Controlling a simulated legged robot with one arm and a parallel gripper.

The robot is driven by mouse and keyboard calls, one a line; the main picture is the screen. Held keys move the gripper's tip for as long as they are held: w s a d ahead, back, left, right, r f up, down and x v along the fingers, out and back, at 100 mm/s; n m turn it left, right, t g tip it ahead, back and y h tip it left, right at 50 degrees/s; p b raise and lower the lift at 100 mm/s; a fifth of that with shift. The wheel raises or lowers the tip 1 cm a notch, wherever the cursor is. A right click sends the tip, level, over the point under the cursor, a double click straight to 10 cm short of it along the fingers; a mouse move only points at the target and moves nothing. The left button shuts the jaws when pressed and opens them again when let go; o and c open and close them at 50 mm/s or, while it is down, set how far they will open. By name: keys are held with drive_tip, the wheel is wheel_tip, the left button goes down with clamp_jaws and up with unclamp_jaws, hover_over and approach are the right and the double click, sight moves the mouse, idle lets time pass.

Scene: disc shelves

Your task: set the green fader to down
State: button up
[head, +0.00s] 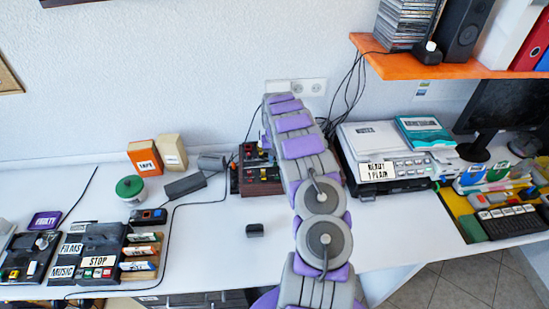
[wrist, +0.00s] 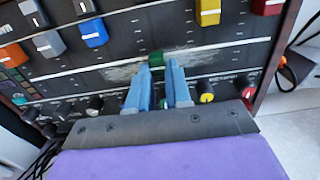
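The fader panel is a dark box with reddish sides (head: 258,185), partly hidden behind my arm in the head view. In the wrist view its dark face (wrist: 120,55) fills most of the picture. The green fader (wrist: 156,60) shows there as a small green cap at the tips of my gripper (wrist: 158,66). The two blue fingers stand close together, one on each side of the cap, and hide part of its edges. I cannot tell whether they touch it. The gripper is hidden in the head view.
Blue (wrist: 93,32), orange (wrist: 12,54), grey (wrist: 47,43) and yellow (wrist: 207,12) faders sit around it. Yellow (wrist: 205,92) and red (wrist: 247,91) knobs are close to the right finger. A printer (head: 385,150) stands right of my arm. The white desk (head: 200,245) has free room in front.

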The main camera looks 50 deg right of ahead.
sight(276, 171)
clamp_jaws()
idle(0.3)
drive_tip(key=shift+s+a+p, duration=0.65)
drive_tip(key=shift+s+a, duration=0.05)
drive_tip(key=shift+s, duration=0.2)
drive_tip(key=shift+s+a+p, duration=0.65)
drive_tip(key=shift+s+a, duration=0.05)
drive_tip(key=shift+s, duration=0.15)
drive_tip(key=shift+f, duration=0.1)
drive_tip(key=o, duration=0.5)
unclamp_jaws()
drive_tip(key=shift+d, duration=0.1)
drive_tip(key=shift+w, duration=0.1)
wheel_tip(276, 171, up, 17)
drive_tip(key=p, duration=0.3)
